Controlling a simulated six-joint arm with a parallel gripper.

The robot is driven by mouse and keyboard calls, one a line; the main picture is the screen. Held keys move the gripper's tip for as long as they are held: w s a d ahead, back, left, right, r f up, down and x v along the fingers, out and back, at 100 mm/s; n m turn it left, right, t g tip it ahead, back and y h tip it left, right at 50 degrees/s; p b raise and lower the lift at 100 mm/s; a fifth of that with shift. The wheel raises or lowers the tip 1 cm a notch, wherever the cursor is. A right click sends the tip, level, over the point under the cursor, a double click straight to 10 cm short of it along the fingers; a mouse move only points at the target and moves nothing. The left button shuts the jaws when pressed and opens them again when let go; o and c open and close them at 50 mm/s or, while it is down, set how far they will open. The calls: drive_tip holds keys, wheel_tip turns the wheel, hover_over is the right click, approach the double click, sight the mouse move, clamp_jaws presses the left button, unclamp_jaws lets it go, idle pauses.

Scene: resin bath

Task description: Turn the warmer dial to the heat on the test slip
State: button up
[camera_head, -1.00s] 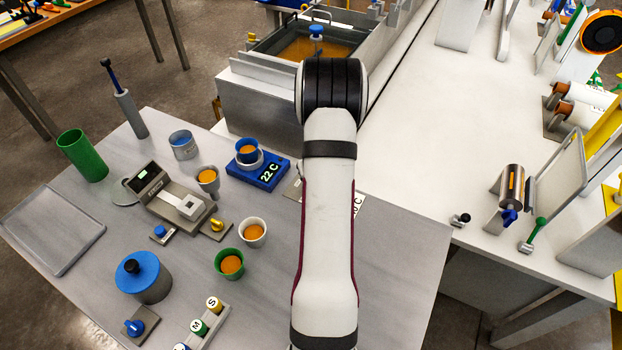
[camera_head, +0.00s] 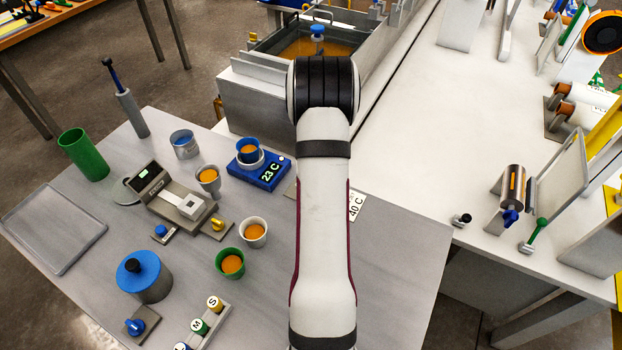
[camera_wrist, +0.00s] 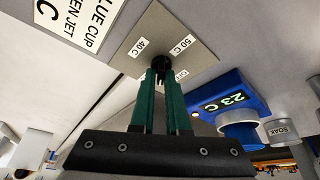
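The warmer (camera_head: 270,177) is a blue block holding a blue cup (camera_head: 247,150); its display reads 23 C. In the wrist view the warmer (camera_wrist: 235,92) is at the right. The dial's grey plate (camera_wrist: 163,28) has labels 40 C, 50 C and a partly hidden one. The black dial (camera_wrist: 131,68) is at the fingertips, mostly covered; its pointing cannot be read. My gripper (camera_wrist: 160,74) has its green fingers close together around the dial. The test slip (camera_head: 357,204) reads 40 C; its wrist-view part (camera_wrist: 78,22) shows "BLUE CUP".
Orange-filled cups (camera_head: 254,232), a scale (camera_head: 175,200) and a lidded blue-grey pot (camera_head: 143,278) stand left of my arm. A resin bath (camera_head: 300,48) is behind. My arm hides the dial in the head view. The white bench at the right has broad clear room.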

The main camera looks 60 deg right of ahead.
drive_tip(key=o, duration=0.4)
drive_tip(key=v, duration=1.5)
drive_tip(key=shift+s+a+r, duration=0.1)
drive_tip(key=shift+r, duration=0.3)
